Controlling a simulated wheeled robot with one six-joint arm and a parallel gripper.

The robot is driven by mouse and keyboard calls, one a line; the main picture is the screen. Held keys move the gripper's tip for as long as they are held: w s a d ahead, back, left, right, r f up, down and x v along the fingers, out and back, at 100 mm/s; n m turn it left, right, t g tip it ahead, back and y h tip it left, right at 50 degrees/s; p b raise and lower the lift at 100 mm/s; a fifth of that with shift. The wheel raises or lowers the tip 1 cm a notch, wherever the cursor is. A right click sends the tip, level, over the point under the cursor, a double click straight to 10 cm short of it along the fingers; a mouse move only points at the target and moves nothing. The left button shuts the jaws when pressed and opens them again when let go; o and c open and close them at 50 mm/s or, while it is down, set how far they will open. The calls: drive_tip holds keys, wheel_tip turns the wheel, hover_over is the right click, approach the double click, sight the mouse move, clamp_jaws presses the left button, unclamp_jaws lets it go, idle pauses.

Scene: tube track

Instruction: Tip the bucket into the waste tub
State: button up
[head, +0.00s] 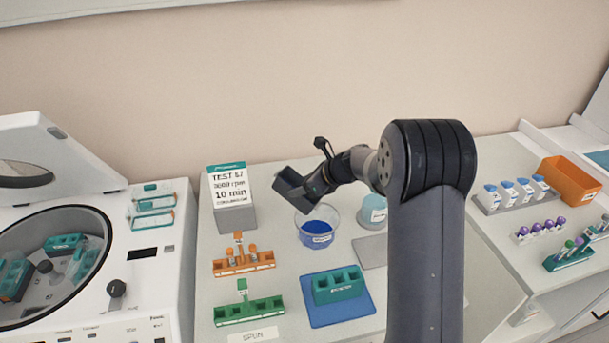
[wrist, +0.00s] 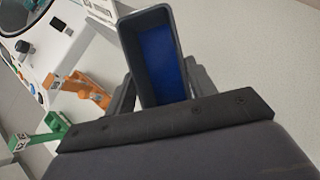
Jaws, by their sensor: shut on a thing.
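My gripper (head: 318,183) is shut on a dark grey rectangular bucket (head: 291,188). In the head view the bucket hangs tilted in the air, above and slightly left of a clear round tub (head: 318,240) with blue contents and a small label I cannot read. This tub looks like the waste tub. In the wrist view the bucket (wrist: 129,38) sits between the two fingers (wrist: 157,92), its open top showing and its inside blue. I cannot tell whether that blue is liquid or the bucket's floor. No stream falls from it.
A white sign block (head: 234,215) stands left of the tub, a pale teal round container (head: 373,214) right of it. Orange (head: 243,263) and green (head: 249,311) racks and a teal rack (head: 338,287) on a blue mat (head: 320,314) stand in front. An open centrifuge (head: 150,255) is at left.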

drive_tip(key=shift+w+a+f+g+h, duration=0.15)
drive_tip(key=shift+a+g+h, duration=0.1)
drive_tip(key=shift+g+h, duration=0.55)
drive_tip(key=shift+w+a+f+g+h, duration=0.15)
drive_tip(key=shift+g+h, duration=0.25)
drive_tip(key=shift+h, duration=0.7)
drive_tip(key=shift+r, duration=0.1)
